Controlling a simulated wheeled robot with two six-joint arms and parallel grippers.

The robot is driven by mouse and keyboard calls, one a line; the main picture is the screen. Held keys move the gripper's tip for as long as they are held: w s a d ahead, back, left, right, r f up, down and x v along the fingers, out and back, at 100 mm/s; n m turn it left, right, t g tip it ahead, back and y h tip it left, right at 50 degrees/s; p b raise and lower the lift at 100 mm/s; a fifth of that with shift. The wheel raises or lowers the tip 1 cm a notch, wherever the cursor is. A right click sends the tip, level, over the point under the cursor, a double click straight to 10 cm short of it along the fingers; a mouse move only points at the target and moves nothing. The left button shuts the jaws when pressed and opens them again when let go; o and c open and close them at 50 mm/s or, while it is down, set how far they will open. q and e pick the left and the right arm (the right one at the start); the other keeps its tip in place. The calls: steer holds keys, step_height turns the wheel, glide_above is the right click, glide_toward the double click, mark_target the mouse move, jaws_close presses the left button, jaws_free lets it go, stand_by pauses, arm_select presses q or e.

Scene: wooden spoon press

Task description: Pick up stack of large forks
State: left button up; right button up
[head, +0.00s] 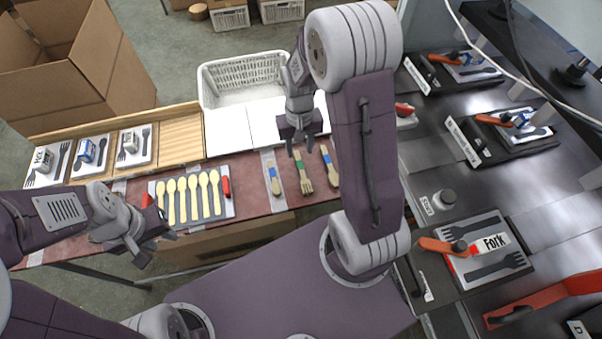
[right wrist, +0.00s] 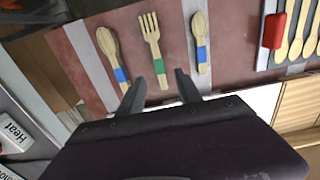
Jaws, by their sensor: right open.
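The fork stack (head: 304,177) is pale wood with a green band around its handle. It lies on the reddish table strip between two blue-banded spoon stacks. In the right wrist view the fork (right wrist: 151,36) has its tines pointing away from me and its green-banded handle end closest. My right gripper (head: 302,142) is open and empty, just beyond the handle end in the head view. In the right wrist view its fingertips (right wrist: 158,82) straddle the line of the handle, apart from it.
Blue-banded spoon stacks (right wrist: 109,45) and (right wrist: 199,30) lie close on either side of the forks. A grey tray (head: 228,208) of several wooden spoons with red clamps is to the left. A white basket (head: 242,72) stands behind. Fork press stations (head: 475,285) line the right.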

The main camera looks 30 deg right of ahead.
mark_target(300, 166)
steer(key=f, duration=0.3)
steer(key=shift+w+d+f, duration=0.15)
steer(key=shift+w+f, duration=0.15)
steer(key=shift+f, duration=0.05)
steer(key=f, duration=0.2)
steer(key=f+b, duration=0.1)
steer(key=f, duration=0.1)
steer(key=shift+s+f, duration=0.1)
steer(key=shift+s, duration=0.25)
steer(key=shift+w+f, duration=0.2)
steer(key=shift+f, duration=0.25)
steer(key=shift+s+r, duration=0.1)
steer(key=shift+c, duration=0.9)
jaws_close()
